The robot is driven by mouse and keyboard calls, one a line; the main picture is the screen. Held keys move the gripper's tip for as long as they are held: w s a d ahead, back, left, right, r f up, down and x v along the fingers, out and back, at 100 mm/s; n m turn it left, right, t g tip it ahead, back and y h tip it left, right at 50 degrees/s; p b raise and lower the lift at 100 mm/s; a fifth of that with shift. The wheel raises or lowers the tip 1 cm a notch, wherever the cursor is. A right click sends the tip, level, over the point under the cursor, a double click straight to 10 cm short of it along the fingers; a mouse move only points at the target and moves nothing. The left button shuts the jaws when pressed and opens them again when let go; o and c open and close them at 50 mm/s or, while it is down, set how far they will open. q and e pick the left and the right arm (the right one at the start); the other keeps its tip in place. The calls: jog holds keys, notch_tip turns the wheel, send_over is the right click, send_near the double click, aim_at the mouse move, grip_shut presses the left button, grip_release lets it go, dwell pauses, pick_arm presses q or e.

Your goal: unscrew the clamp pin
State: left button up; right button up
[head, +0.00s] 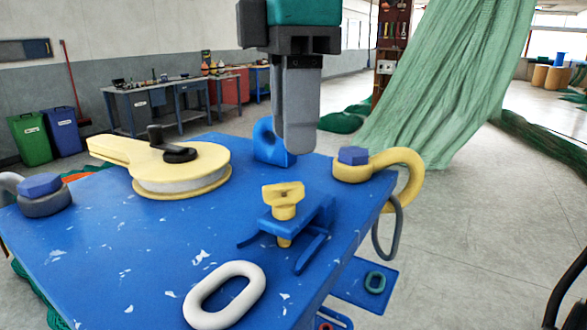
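The clamp pin (284,205) is yellow with a flat, winged head. It stands upright in a blue clamp bracket (312,222) on the blue table. My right gripper (297,145) points down from above, behind and above the pin in the picture, and does not appear to touch it. Its grey fingers are seen nearly edge-on and overlap, so their gap cannot be judged. Nothing is visibly held. My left gripper is not in view.
The blue table (120,245) also carries a cream pulley block (185,170), a pale oval link (224,295), a blue lug (270,145), a yellow shackle (405,165) and a grey shackle (42,200). A green net (450,80) hangs behind. The table's front left is mostly bare.

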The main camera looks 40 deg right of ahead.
aim_at(293, 184)
notch_tip(293, 184, down, 6)
jog(key=shift+r, duration=0.1)
jog(key=shift+c, duration=0.3)
grip_shut()
